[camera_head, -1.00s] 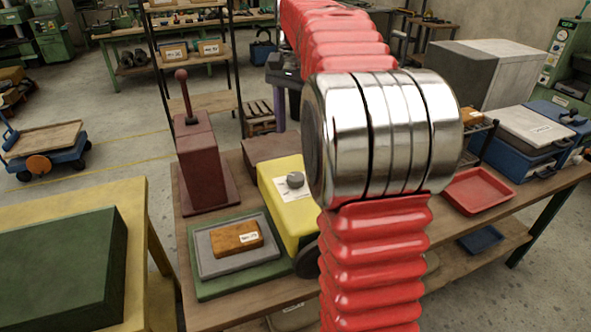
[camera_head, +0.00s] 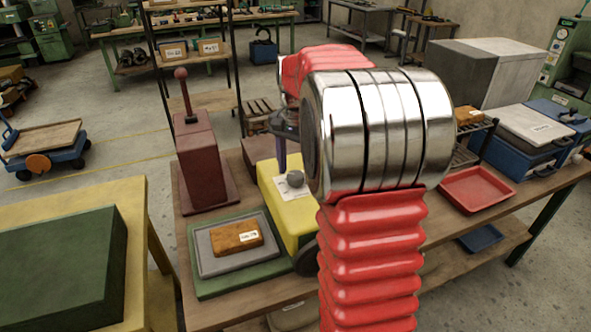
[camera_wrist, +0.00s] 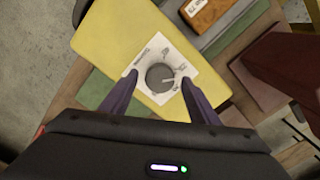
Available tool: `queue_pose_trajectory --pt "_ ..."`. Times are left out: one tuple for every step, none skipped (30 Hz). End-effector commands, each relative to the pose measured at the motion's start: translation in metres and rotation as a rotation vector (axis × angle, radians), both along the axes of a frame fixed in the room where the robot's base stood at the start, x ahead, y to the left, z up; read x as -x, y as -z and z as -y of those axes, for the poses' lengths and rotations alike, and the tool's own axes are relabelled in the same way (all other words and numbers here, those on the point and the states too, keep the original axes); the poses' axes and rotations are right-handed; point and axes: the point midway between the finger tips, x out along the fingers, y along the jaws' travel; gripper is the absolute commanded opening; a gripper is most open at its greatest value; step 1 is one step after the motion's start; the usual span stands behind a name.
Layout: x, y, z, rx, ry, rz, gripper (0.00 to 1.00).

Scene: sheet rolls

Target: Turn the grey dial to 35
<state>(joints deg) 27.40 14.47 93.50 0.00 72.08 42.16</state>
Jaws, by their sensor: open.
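The grey dial (camera_head: 295,178) sits on a white scale plate on top of the yellow box (camera_head: 301,212). In the wrist view the dial (camera_wrist: 160,77) is seen from above, with the marked white plate (camera_wrist: 152,60) around it; the scale figures are too small to read. My gripper (camera_wrist: 158,85) is open, its two purple fingers on either side of the dial in the picture and apart from it. Whether the fingertips are down at the dial's height cannot be told. In the head view part of the gripper shows behind my arm's silver joint.
A dark red block with an upright lever (camera_head: 200,160) stands left of the yellow box. A green board with a grey tray (camera_head: 212,262) and an orange block (camera_head: 237,236) lies in front. A red tray (camera_head: 476,190) and blue cases (camera_head: 530,140) are at right.

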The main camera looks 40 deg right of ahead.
Motion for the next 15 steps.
queue_pose_trajectory --pt "-0.0001 0.0025 0.0000 0.000 0.000 0.000 0.55" --pt "-0.0001 0.0034 0.0001 0.001 0.000 0.001 0.55" --pt "-0.0001 0.0042 0.0001 0.001 0.000 0.001 0.55" --pt "-0.0001 0.0046 0.0001 0.001 0.000 0.001 0.55" --pt "-0.0001 0.0048 0.0001 0.001 0.000 0.001 0.55" --pt "-0.0001 0.0048 0.0001 0.001 0.000 0.001 0.55" --pt "-0.0001 0.0047 0.0001 0.001 0.000 0.001 0.55" --pt "-0.0001 0.0047 0.0001 0.001 0.000 0.001 0.55" --pt "-0.0001 0.0046 0.0001 0.001 0.000 0.001 0.55" --pt "-0.0001 0.0046 0.0001 0.001 0.000 0.001 0.55" --pt "-0.0001 0.0045 0.0001 0.001 0.000 0.001 0.55" --pt "-0.0001 0.0045 0.0001 0.001 0.000 0.001 0.52" --pt "-0.0001 0.0045 0.0001 0.001 0.000 0.001 0.50" --pt "-0.0001 0.0045 0.0001 0.001 0.000 0.001 0.48" --pt "-0.0001 0.0044 0.0001 0.001 0.000 0.001 0.45"
